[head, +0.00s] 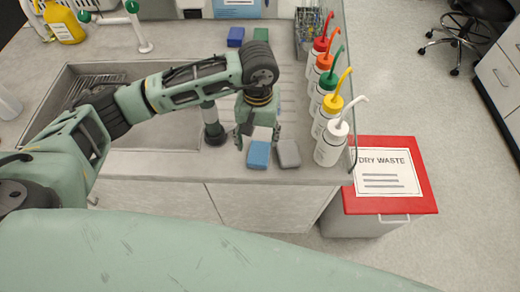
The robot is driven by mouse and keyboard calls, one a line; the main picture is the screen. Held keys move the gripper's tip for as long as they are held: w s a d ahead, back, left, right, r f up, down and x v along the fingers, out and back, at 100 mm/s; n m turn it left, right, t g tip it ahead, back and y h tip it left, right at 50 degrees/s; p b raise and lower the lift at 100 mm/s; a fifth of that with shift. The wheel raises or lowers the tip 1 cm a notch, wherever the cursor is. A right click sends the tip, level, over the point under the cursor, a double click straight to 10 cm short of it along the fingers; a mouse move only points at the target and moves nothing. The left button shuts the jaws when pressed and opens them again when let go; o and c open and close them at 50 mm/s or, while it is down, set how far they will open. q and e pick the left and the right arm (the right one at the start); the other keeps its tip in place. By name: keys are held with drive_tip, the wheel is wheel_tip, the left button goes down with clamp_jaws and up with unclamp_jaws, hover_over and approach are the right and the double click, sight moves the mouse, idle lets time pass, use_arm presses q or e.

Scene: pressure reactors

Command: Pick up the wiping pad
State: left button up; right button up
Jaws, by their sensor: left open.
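My left gripper (258,136) reaches down over the front edge of the counter, its fingers apart. A blue pad (258,156) lies just in front of and below the fingers. A white piece (262,134) shows between the fingers, right behind the blue pad; whether it is part of that pad I cannot tell. A grey pad (288,154) lies just right of the blue one. Which of these is the wiping pad is not marked. Contact between fingers and pads cannot be made out. My right gripper is out of view.
Several wash bottles (331,145) with coloured caps stand in a row close on the right, beside a clear panel. A sink (150,122) with a tap post lies left. Blue (236,37) and green (261,35) blocks sit behind. A red-lidded dry waste bin (420,165) stands right.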

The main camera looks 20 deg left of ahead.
sight(259, 152)
use_arm(q)
drive_tip(key=shift+s+d+f, duration=0.1)
drive_tip(key=shift+s+f, duration=0.05)
drive_tip(key=shift+f, duration=0.3)
wheel_tip(259, 152, down, 4)
drive_tip(key=p, duration=0.3)
drive_tip(key=shift+s+d+f, duration=0.15)
drive_tip(key=shift+f, duration=0.45)
drive_tip(key=shift+c, duration=0.4)
drive_tip(key=c, duration=0.5)
